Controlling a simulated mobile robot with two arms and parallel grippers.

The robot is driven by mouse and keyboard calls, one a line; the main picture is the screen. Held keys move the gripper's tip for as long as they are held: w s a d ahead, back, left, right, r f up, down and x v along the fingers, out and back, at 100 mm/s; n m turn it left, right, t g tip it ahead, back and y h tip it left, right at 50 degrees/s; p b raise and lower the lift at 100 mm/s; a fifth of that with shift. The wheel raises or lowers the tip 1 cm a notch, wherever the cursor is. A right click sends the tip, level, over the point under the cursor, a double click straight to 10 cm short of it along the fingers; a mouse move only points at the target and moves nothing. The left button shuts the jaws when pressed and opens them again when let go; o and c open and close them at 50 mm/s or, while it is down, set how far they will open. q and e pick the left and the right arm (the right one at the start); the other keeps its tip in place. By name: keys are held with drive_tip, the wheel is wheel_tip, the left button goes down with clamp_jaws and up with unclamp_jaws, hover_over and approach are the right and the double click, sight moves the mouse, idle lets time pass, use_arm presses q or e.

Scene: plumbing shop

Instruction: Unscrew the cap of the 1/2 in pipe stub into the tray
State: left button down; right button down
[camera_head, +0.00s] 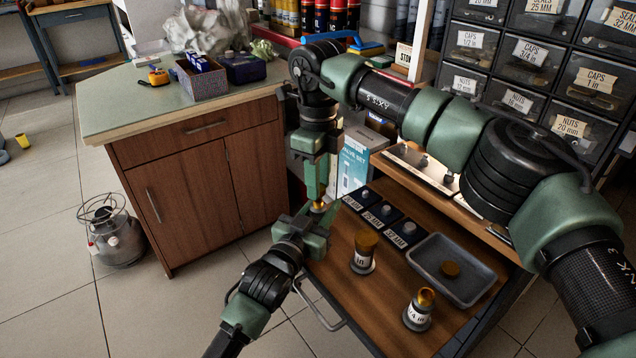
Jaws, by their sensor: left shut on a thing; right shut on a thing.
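My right gripper (319,196) points straight down and is shut on a small brass piece (318,207), apparently the cap of the 1/2 in stub. My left gripper (317,228) is directly below, shut on what seems to be the 1/2 in pipe stub, which the fingers almost wholly hide. Whether cap and stub are still joined cannot be told.
The 1 in stub (363,252) and 3/4 in stub (419,310) stand upright left of and in front of the tray. Several black labelled holders (384,211) with grey pieces lie behind them. A wooden cabinet (200,185) stands left; labelled drawers (530,55) rise behind right.

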wheel_tip(320, 180, up, 4)
drive_tip(key=shift+f, duration=0.25)
use_arm(q)
drive_tip(key=c, duration=0.9)
unclamp_jaws()
drive_tip(key=shift+c, duration=0.2)
